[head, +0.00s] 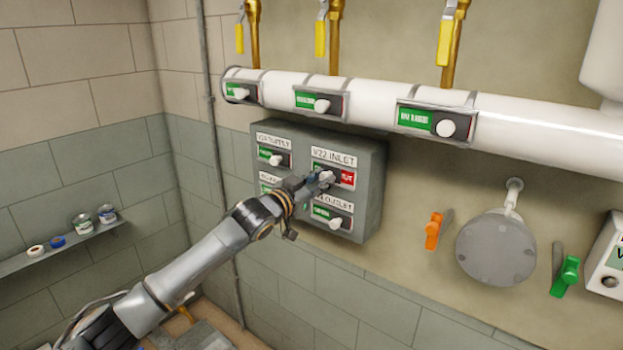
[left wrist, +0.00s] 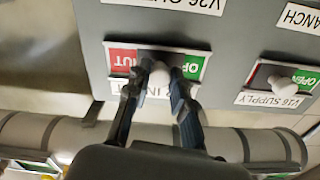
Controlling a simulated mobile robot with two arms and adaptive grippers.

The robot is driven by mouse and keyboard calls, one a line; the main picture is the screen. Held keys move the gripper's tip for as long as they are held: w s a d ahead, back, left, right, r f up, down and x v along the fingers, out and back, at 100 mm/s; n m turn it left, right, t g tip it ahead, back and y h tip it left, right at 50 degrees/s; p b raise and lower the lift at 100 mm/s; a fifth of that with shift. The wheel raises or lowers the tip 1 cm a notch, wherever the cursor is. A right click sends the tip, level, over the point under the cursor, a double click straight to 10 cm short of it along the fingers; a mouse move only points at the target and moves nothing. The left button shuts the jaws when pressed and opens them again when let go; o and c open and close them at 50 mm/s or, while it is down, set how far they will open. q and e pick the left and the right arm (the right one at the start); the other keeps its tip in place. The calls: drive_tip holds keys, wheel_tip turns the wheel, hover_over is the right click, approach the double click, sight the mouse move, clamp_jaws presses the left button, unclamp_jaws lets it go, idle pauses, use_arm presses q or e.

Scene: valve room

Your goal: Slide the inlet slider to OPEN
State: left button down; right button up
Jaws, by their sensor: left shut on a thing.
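My left gripper (left wrist: 166,82) is shut on the knob, a finger on each side. It also shows at the panel in the head view (head: 322,181). My right gripper is out of view.
Other sliders, a supply one (head: 276,159) and an outlet one (head: 335,223), sit close by on the panel. A white pipe (head: 380,108) with more sliders runs above. An orange handle (head: 433,230) and round grey cover (head: 496,248) are to the right.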

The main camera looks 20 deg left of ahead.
use_arm(q)
drive_tip(key=d, duration=0.2)
drive_tip(key=s+d, duration=0.1)
drive_tip(key=shift+s+d, duration=0.15)
drive_tip(key=shift+d, duration=0.2)
drive_tip(key=shift+a+f, duration=0.1)
drive_tip(key=shift+a, duration=0.05)
drive_tip(key=c, duration=1.1)
unclamp_jaws()
drive_tip(key=shift+d, duration=0.2)
drive_tip(key=shift+s+a, duration=0.3)
drive_tip(key=shift+s, duration=0.1)
drive_tip(key=v, duration=1.1)
drive_tip(key=shift+s+d, duration=0.1)
drive_tip(key=shift+s, duration=0.05)
